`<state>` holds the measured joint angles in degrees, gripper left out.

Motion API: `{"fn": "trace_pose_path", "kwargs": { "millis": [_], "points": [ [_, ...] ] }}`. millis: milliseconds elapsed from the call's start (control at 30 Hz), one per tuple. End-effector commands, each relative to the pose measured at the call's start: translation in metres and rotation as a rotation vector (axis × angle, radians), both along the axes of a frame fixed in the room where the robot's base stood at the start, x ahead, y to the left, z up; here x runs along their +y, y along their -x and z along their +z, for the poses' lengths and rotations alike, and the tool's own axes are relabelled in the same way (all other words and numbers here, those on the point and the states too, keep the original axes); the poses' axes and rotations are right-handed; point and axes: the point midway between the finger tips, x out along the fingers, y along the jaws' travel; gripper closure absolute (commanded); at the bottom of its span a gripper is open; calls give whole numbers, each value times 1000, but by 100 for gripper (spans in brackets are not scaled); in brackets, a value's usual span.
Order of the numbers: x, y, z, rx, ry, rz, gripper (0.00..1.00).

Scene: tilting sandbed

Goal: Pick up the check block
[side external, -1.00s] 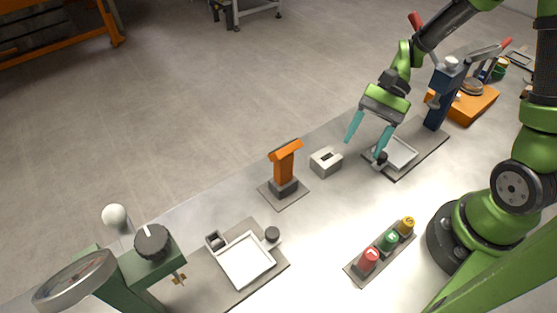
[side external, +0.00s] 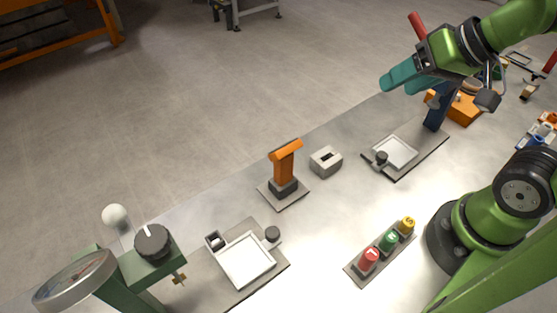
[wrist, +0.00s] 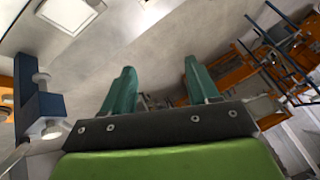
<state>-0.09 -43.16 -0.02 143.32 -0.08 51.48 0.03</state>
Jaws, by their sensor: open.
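A small light grey block (side external: 326,161) with a dark slot in its top sits on the bench between the orange stand and the right-hand tray plate. It looks like the check block, though no label is readable. My gripper (side external: 396,84) is raised above the bench, up and to the right of the block, with its teal fingers pointing left. In the wrist view the two fingers (wrist: 160,65) are spread apart with nothing held between them. The block cannot be made out in the wrist view.
An orange stand (side external: 285,165) is left of the block. A tray plate (side external: 408,165) with a dark knob and blue post (side external: 437,110) is on the right. Red, green and yellow buttons (side external: 388,243) lie in front. Another white tray (side external: 246,262) and a green gauge unit (side external: 130,270) stand left.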

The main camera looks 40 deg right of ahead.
Motion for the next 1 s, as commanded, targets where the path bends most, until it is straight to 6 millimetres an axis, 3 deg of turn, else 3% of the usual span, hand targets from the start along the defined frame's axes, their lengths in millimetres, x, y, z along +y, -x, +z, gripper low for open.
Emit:
{"fn": "trace_pose_path", "kwargs": {
  "millis": [300,533,800,1000],
  "points": [
    [0,0,0,3,-1,-1,40],
    [0,0,0,3,-1,-1,6],
    [1,0,-1,4,-2,2,6],
    [18,-12,-18,109,6,80,6]
  ]
}}
